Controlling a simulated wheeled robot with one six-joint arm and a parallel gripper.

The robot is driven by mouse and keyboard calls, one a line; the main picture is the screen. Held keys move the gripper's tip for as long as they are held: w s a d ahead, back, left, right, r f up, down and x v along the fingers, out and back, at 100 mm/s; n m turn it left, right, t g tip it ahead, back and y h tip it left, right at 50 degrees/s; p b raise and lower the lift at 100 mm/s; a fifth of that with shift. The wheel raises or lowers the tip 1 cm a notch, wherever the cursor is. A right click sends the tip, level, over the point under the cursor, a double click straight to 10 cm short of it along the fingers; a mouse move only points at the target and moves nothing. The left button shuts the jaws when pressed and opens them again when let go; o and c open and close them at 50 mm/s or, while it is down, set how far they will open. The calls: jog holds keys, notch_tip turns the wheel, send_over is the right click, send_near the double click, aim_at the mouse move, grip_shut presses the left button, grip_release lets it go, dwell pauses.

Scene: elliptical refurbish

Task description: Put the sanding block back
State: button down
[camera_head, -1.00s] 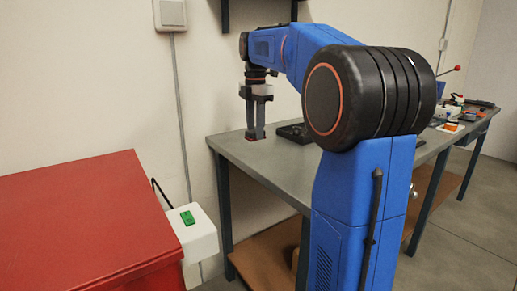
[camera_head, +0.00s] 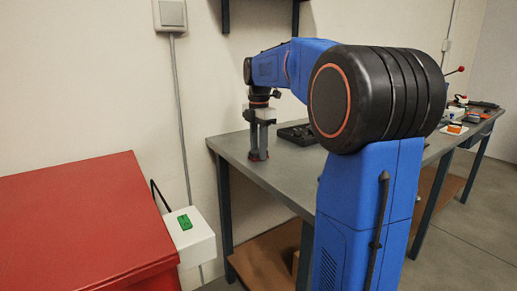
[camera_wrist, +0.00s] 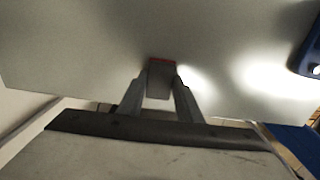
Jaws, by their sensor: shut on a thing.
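My gripper (camera_head: 259,152) points down at the near-left end of the grey workbench (camera_head: 270,172). It is shut on a small block, grey with a reddish edge, which I take to be the sanding block (camera_wrist: 161,66). In the wrist view the block sits between the two fingertips. In the head view the fingers mostly hide it, and I cannot tell whether it touches the bench top or is just above it.
A dark tray-like object (camera_head: 298,133) lies on the bench right of my gripper. A red cabinet (camera_head: 75,215) and a white box with a green switch (camera_head: 188,228) stand at the left. Several small items (camera_head: 460,115) lie at the bench's far end.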

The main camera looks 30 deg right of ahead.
jog(key=c, duration=1.3)
grip_release()
jog(key=shift+o, duration=0.2)
notch_tip(320, 180, up, 12)
jog(key=s+a+f+m+t, duration=0.1)
jog(key=s+a+f+m, duration=0.4)
jog(key=s, duration=0.3)
jog(key=s+a+f+m+t, duration=0.1)
jog(key=s+a+f+m, duration=0.4)
jog(key=s, duration=0.3)
jog(key=s+a+f+m+t, duration=0.1)
jog(key=s+a+f+m, duration=0.2)
jog(key=s+f, duration=0.4)
jog(key=s+a+f+m+t, duration=0.1)
jog(key=s+f+m, duration=0.4)
jog(key=f, duration=0.5)
jog(key=shift+s+a+f+t, duration=0.3)
jog(key=shift+s+a+f, duration=0.1)
jog(key=shift+s+a, duration=0.6)
jog(key=shift+s+d, duration=0.1)
